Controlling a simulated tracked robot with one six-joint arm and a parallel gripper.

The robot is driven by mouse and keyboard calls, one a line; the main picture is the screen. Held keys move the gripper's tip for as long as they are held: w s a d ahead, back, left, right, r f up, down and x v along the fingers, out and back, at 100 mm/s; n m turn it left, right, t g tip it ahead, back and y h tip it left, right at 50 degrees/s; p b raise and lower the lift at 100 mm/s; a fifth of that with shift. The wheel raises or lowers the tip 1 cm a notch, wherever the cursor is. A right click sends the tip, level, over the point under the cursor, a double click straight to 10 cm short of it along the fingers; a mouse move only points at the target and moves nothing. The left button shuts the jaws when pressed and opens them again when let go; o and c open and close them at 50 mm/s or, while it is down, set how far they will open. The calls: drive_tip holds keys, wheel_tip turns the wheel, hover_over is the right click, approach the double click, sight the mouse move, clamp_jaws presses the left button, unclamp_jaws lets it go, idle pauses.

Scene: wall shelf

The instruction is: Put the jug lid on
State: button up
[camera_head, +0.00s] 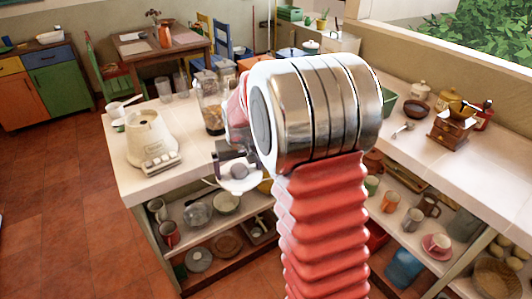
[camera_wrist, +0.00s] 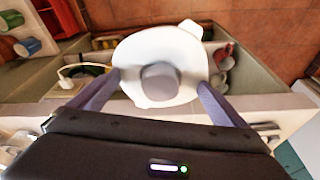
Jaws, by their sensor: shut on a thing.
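The jug lid (camera_wrist: 135,55) is white and round with a small tab and a grey knob in its middle. My gripper (camera_wrist: 159,84) is shut on the lid, one finger on each side of it. In the head view the lid (camera_head: 241,186) hangs just off the counter's front edge, below my arm's wrist. A clear jug (camera_head: 211,108) with dark contents stands open on the counter, behind the lid and to its left. My arm hides part of the counter to the jug's right.
A white appliance base (camera_head: 150,138) with buttons stands left of the jug on the pale counter (camera_head: 185,160). Glasses (camera_head: 164,90) stand behind. Below, open shelves hold cups, bowls and a glass pot (camera_head: 197,214). A coffee grinder (camera_head: 452,128) stands at the right.

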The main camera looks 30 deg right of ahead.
drive_tip(key=s+a+f+n, duration=0.1)
drive_tip(key=a+f+n, duration=0.1)
drive_tip(key=a, duration=1.1)
drive_tip(key=shift+s+y, duration=0.3)
drive_tip(key=shift+a+f, duration=0.1)
drive_tip(key=shift+a, duration=0.1)
